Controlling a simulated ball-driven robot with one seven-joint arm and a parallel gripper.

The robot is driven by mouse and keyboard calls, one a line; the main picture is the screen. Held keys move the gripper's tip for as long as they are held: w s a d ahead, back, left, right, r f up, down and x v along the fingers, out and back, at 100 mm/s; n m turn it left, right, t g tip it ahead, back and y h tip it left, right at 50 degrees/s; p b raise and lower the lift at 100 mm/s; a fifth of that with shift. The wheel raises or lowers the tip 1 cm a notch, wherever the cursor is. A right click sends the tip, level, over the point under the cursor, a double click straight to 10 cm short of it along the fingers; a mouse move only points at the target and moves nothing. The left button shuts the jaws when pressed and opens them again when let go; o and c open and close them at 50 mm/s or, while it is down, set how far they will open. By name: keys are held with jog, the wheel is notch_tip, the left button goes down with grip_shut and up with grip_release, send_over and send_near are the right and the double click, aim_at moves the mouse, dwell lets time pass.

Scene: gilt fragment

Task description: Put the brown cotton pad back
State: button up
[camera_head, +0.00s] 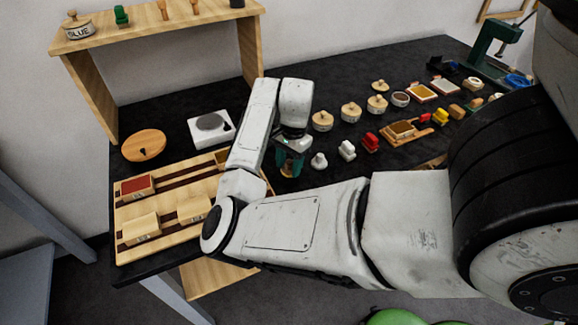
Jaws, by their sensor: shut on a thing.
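My gripper (290,158) points down over the black table, right of the slotted wooden rack. It is shut on a small brownish thing (290,167), mostly hidden by the fingers; I cannot tell for sure that it is the brown cotton pad. The wooden rack (165,240) lies at the left front of the table. It holds a box with a red pad (138,186) and pale wooden boxes (140,227) and (194,208). Part of the rack is hidden behind my arm. A box with a brown top (400,130) sits on a wooden tray at the right.
Near my gripper stand small white pieces (319,160) and a red one (371,142). Lidded round jars (350,112) stand behind. A round wooden board (144,145) and a white scale (211,128) are at the left. A wooden shelf (160,30) stands at the back left.

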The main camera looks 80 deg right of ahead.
jog(key=shift+f, duration=0.85)
jog(key=shift+f, duration=0.1)
jog(key=o, duration=1)
